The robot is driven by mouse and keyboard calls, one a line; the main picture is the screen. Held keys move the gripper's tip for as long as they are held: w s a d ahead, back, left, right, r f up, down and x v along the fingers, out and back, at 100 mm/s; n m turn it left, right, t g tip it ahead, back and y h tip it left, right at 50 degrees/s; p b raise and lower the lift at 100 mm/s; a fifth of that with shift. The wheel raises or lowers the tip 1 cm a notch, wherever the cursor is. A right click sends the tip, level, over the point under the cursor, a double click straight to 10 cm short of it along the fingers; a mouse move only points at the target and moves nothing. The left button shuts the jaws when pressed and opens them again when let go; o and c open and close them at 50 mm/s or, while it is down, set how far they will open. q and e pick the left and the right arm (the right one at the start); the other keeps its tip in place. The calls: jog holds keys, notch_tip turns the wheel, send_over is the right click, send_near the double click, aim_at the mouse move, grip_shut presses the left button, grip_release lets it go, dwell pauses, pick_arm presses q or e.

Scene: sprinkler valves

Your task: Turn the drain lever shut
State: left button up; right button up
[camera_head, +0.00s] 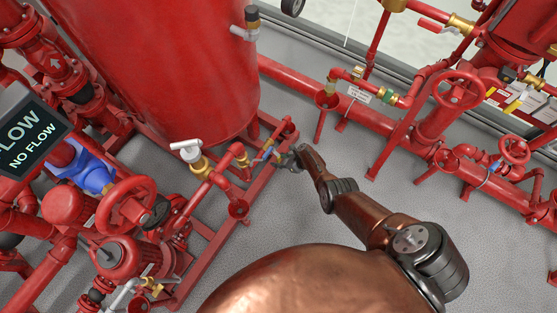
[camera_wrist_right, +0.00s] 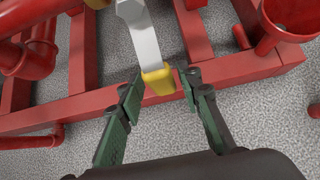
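The lever (camera_wrist_right: 143,35) is a silver-grey bar with a yellow end in the right wrist view. It reaches down from the top edge, and its yellow end lies between my fingertips with a gap on each side. My right gripper (camera_wrist_right: 162,80) is open around that end, with green-padded fingers. In the head view my right gripper (camera_head: 283,158) is small, beside the brass and red drain piping (camera_head: 240,158) at the foot of the big red tank. The lever's pivot is out of the wrist view. My left gripper is not in view.
The red tank (camera_head: 165,60) rises behind the piping. A red base frame (camera_wrist_right: 240,68) and an open red funnel (camera_wrist_right: 290,15) lie close to the fingers. A white-handled valve (camera_head: 187,150) and a FLOW / NO FLOW sign (camera_head: 30,135) are left. Grey floor (camera_head: 300,215) is clear nearby.

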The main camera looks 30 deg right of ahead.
jog(key=shift+o, duration=0.2)
jog(key=shift+s+d+r, duration=0.1)
jog(key=shift+d+r, duration=0.05)
jog(key=v, duration=1.1)
jog(key=shift+s+r, duration=0.2)
jog(key=shift+r, duration=0.05)
jog(key=shift+d, duration=0.1)
dwell(0.4)
